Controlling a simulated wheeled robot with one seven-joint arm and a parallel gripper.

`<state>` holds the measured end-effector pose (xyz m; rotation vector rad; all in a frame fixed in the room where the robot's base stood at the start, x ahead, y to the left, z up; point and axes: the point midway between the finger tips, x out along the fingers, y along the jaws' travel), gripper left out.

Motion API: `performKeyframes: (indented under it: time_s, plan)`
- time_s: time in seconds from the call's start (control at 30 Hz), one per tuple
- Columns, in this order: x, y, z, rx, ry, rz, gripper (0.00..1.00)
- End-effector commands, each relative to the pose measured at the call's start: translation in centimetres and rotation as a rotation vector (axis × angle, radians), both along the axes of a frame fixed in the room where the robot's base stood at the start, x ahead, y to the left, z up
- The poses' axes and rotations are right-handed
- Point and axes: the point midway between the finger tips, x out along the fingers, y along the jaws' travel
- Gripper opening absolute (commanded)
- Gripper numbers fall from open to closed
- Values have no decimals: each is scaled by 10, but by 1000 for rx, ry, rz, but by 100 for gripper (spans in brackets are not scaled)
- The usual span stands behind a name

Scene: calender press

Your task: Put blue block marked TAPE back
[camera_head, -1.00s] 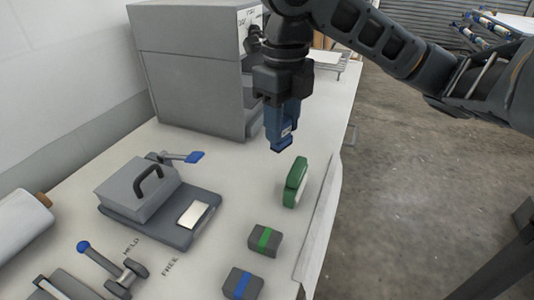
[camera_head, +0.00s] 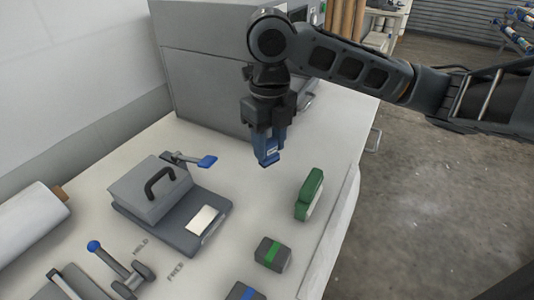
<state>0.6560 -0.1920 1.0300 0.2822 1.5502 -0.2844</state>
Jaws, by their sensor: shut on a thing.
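My gripper (camera_head: 268,138) is shut on a blue block (camera_head: 270,153) with a small pale label on its face. The label's print is too small to read. The gripper points down and holds the block above the white table (camera_head: 240,262), in front of the large grey cabinet. The block's upper part is hidden between the fingers. A green and white block (camera_head: 309,194) stands on the table to the right of and below the held block in the picture, apart from it.
A grey press with a handle (camera_head: 155,190) and a blue-tipped lever (camera_head: 207,161) stands left of the gripper. A grey cabinet (camera_head: 215,75) rises behind. Dark blocks with a green band (camera_head: 272,253) and a blue band (camera_head: 245,292) lie at the front. A blue-knobbed lever (camera_head: 94,246) stands front left.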

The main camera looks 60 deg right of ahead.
Motion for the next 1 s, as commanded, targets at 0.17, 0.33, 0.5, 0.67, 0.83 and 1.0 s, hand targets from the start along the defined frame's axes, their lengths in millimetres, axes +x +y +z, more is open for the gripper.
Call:
performKeyframes:
  time_s: [0.17, 0.33, 0.5, 0.67, 0.83, 1.0]
  plan:
    - [4, 2, -10, 1, 2, -3, 16]
    - [4, 2, -34, 2, 2, -3, 16]
    - [4, 2, -43, -1, 0, -1, 16]
    - [4, 2, -43, -1, -1, 0, 16]
    - [4, 2, -48, -1, -1, 0, 16]
    - [4, 2, -46, 0, 0, 0, 55]
